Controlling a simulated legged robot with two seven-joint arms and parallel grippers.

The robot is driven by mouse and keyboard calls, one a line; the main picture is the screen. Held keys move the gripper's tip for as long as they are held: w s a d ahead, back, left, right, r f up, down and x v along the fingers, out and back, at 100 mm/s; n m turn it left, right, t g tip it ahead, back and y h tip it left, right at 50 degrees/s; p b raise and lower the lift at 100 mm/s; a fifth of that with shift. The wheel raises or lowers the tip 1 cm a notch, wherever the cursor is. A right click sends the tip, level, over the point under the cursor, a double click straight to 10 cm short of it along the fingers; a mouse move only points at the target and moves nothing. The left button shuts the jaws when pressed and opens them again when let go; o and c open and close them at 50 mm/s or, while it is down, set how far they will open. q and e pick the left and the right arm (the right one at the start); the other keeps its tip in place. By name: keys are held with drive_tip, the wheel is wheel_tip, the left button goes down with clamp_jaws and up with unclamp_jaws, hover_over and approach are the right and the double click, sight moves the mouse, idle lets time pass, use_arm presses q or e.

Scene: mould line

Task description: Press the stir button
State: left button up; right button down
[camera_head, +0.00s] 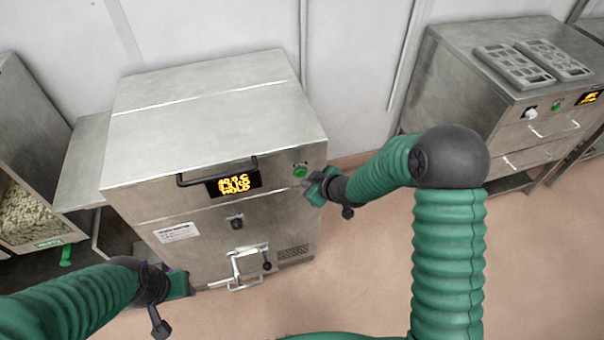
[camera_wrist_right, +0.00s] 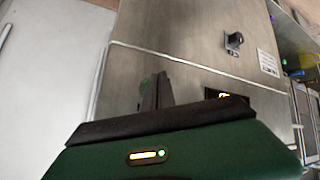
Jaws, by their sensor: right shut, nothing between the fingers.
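A steel machine (camera_head: 215,115) with a lid, a front handle and an amber display (camera_head: 233,181) stands left of centre. A round green button (camera_head: 300,171) is at the upper right of its front; I cannot read its label. My right gripper (camera_head: 308,185) is shut and empty, its tips close to the button, just below and right of it. My left gripper (camera_head: 178,284) is low, near the machine's lower left.
The machine's front also has a black knob (camera_head: 236,223) and a latch handle (camera_head: 250,264). At the left a bin holds pale pieces (camera_head: 32,215). At the right another steel cabinet (camera_head: 480,90) carries grey moulds (camera_head: 513,67). The floor (camera_head: 540,250) at the right is clear.

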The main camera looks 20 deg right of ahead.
drive_tip(key=shift+a, duration=0.25)
drive_tip(key=shift+d, duration=0.15)
idle(0.4)
drive_tip(key=shift+w+r, duration=0.1)
drive_tip(key=shift+w, duration=0.3)
drive_tip(key=shift+w+p, duration=0.4)
idle(0.5)
idle(0.3)
drive_tip(key=shift+s, duration=0.85)
